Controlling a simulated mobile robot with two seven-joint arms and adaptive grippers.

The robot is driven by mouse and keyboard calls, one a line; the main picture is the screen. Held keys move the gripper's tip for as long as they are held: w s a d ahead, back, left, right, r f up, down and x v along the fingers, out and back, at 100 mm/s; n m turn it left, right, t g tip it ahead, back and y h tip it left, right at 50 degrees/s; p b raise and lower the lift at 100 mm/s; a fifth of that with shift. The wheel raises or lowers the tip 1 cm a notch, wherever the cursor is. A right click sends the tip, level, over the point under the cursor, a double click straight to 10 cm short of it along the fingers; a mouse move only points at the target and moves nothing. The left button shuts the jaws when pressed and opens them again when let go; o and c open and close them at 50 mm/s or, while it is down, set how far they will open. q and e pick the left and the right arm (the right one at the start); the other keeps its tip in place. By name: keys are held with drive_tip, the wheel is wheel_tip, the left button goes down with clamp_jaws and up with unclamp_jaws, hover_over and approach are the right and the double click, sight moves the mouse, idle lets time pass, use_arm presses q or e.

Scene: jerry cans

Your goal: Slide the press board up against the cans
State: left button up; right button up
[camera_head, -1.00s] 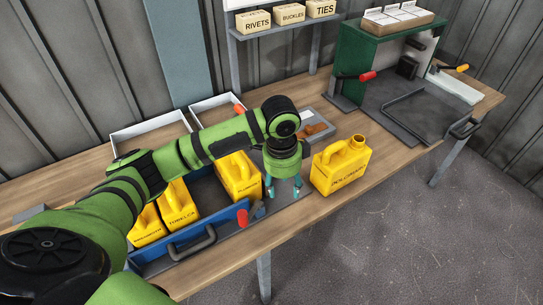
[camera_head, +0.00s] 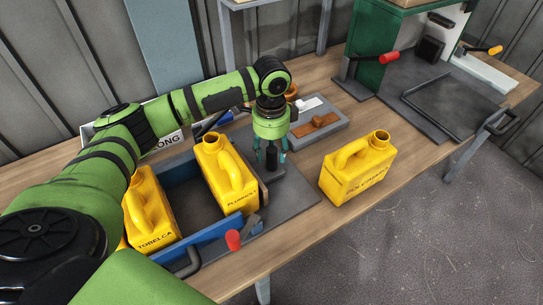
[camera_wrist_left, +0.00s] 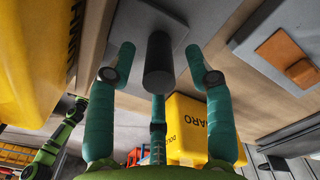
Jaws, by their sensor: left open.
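My left gripper (camera_head: 271,158) is open, pointing down just right of the blue-walled tray (camera_head: 212,236). Its teal fingers (camera_wrist_left: 158,80) stand around a dark upright post (camera_wrist_left: 158,62) without visibly closing on it. The post rises from a grey plate (camera_wrist_left: 138,22), which looks like the press board; its outline is partly hidden in the head view. Another yellow can (camera_head: 358,168) stands outside on the table. My right gripper is not seen.
A grey board with a brown block (camera_head: 318,124) lies behind the gripper; it also shows in the wrist view (camera_wrist_left: 284,50). A red-handled lever (camera_head: 234,239) is at the tray's front corner. A green fixture (camera_head: 372,45) stands at back right. Bare wood (camera_head: 300,232) lies in front.

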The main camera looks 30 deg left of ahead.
sight(271, 159)
use_arm(q)
wheel_tip(271, 159, down, 2)
drive_tip(key=shift+s+d+f, duration=0.1)
drive_tip(key=shift+s, duration=0.05)
drive_tip(key=shift+f, duration=0.65)
clamp_jaws()
drive_tip(key=s+a+p, duration=0.1)
drive_tip(key=p, duration=0.1)
drive_tip(key=s+a+p, duration=0.1)
drive_tip(key=s+p, duration=0.1)
drive_tip(key=shift+s+r, duration=0.1)
drive_tip(key=shift+s+a, duration=0.1)
drive_tip(key=shift+s, duration=0.05)
unclamp_jaws()
